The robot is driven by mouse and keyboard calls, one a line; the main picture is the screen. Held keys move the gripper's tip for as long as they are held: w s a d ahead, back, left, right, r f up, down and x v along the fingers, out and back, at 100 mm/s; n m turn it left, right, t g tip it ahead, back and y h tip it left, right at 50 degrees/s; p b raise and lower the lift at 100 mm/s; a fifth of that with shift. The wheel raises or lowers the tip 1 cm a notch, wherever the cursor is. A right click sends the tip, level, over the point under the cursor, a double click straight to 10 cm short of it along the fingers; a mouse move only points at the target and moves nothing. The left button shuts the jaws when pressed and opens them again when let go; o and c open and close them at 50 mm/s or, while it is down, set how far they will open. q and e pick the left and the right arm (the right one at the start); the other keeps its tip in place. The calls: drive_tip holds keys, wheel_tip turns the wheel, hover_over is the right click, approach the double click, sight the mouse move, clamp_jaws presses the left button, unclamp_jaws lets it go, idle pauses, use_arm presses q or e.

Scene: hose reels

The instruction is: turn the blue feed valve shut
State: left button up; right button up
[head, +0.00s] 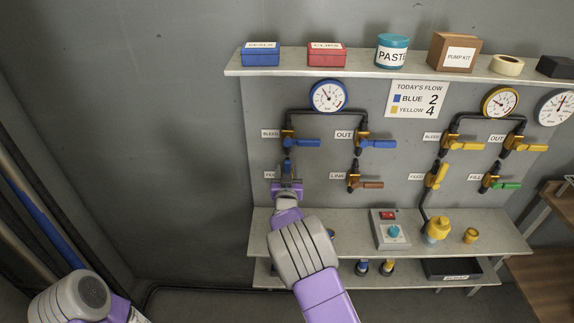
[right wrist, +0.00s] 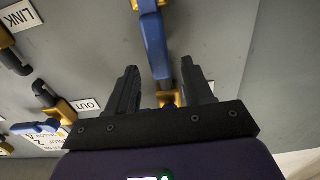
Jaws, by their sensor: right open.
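The blue feed valve's handle (head: 287,166) shows in the head view just above my right gripper (head: 287,184), pointing up along the wall panel. The gripper covers the valve body and part of its label. In the right wrist view the blue handle (right wrist: 153,42) reaches down from the top edge, its end between the fingertips of my open right gripper (right wrist: 160,72). Clear gaps show on both sides, and I cannot tell how deep the handle sits. My left gripper is out of view.
Above is the blue bleed valve (head: 303,142); right of it is the blue OUT valve (head: 377,143). The LINK valve (head: 366,184) has a brown handle. A shelf with a grey control box (head: 390,230) lies below.

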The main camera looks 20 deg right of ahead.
sight(287, 167)
drive_tip(key=shift+x, duration=1.85)
drive_tip(key=shift+f, duration=0.1)
clamp_jaws()
